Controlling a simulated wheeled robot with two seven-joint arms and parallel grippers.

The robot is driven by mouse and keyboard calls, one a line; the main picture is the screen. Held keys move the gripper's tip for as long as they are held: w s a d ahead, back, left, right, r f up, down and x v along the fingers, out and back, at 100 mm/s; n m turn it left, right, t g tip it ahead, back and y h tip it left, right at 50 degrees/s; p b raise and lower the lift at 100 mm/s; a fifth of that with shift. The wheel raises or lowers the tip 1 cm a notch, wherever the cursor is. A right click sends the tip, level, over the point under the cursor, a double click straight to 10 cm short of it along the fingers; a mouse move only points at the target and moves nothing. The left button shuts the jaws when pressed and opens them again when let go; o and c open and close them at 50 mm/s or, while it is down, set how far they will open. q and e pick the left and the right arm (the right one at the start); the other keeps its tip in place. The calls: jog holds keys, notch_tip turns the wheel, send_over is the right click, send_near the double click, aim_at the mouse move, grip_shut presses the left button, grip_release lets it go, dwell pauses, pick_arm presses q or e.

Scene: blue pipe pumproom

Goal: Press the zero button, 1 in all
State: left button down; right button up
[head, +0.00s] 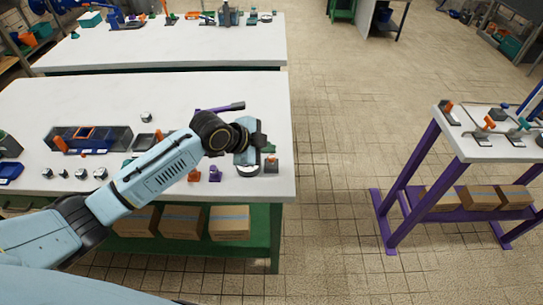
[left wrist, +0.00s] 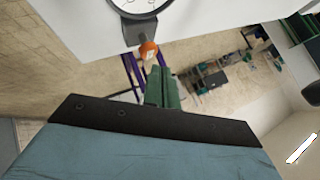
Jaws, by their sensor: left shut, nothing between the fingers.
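My left gripper (head: 268,149) reaches over the right end of the near white table. Its green fingers (left wrist: 160,75) are shut with nothing between them. A small orange button (left wrist: 149,50) shows just beyond the fingertips in the left wrist view; I cannot tell whether they touch it. In the head view a small block with an orange top (head: 271,164) sits just below the fingers, near the table's right edge. A round white dial in a dark rim (left wrist: 138,6) is beside the button and partly cut off. No zero label can be read. My right gripper is not in view.
The near white table (head: 225,95) also holds a dark tray (head: 115,138), a purple piece (head: 215,174) and several small knobs to the left. A purple-framed bench (head: 460,150) stands at right. The tiled floor between them is clear.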

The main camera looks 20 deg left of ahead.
pick_arm(q)
jog(key=shift+f, duration=0.15)
jog(key=shift+f, duration=0.25)
jog(key=shift+f+b, duration=0.6)
jog(key=shift+f, duration=0.4)
dwell(0.8)
jog(key=shift+r, duration=0.1)
jog(key=shift+r+p, duration=1.3)
jog(key=shift+p, duration=0.05)
notch_tip(320, 180, up, 5)
jog(key=p, duration=0.5)
